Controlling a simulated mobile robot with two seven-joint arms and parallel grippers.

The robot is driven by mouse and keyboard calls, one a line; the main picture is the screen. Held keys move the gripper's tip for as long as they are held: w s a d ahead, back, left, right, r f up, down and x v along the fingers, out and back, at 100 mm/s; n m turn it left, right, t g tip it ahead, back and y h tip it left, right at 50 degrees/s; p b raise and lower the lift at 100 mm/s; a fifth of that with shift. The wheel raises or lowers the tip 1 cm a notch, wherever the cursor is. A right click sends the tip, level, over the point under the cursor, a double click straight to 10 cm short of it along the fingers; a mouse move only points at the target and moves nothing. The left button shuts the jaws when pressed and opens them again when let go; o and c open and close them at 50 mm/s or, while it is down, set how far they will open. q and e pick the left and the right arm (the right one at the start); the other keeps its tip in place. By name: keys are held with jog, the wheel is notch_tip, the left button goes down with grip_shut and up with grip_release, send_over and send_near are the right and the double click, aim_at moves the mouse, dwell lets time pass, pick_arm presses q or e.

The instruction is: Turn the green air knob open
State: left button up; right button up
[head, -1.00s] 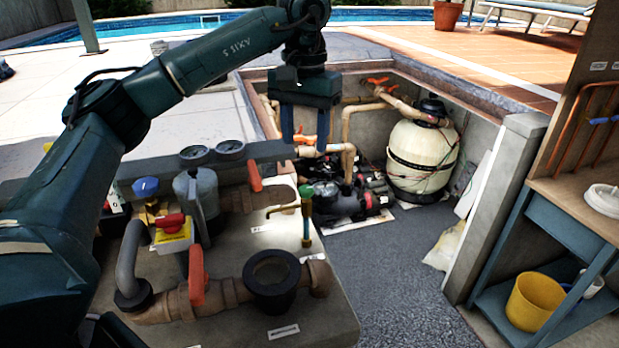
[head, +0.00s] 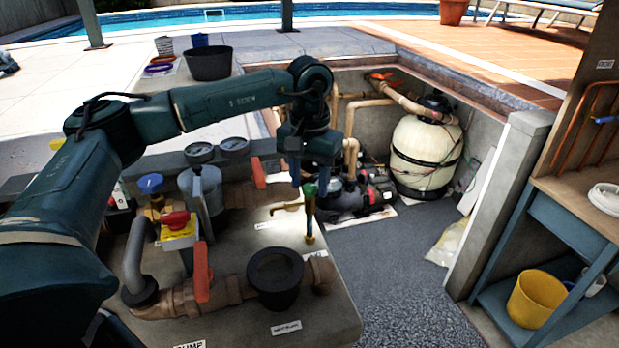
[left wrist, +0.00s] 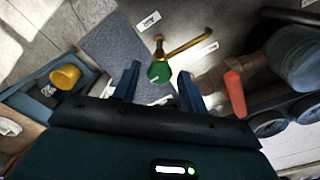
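The green air knob (head: 309,190) tops a thin upright brass tap with a side spout, on the near bench at the pit's edge. In the left wrist view the green knob (left wrist: 159,72) lies between and beyond my two blue fingertips, with its brass spout pointing up and right. My left gripper (head: 308,176) is directly above the knob, fingers pointing down, open. It also shows in the left wrist view (left wrist: 158,80), with nothing between the fingers close up. I cannot tell whether the fingertips reach the knob's height. My right gripper is out of view.
Orange-handled valve (head: 201,272) and a black round cup (head: 275,279) stand on the bench (head: 325,322) left of the tap. Gauges (head: 199,152) stand behind. The pit's cream filter tank (head: 425,157) and a wooden workbench with a yellow bucket (head: 535,299) are to the right.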

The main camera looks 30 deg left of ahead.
pick_arm(q)
jog(key=c, duration=0.8)
jog(key=shift+n, duration=0.3)
jog(key=n, duration=0.4)
jog(key=shift+b, duration=0.4)
jog(key=n, duration=1)
jog(key=shift+r+n, duration=0.1)
jog(key=shift+n, duration=0.3)
jog(key=n, duration=0.5)
jog(key=shift+n, duration=0.7)
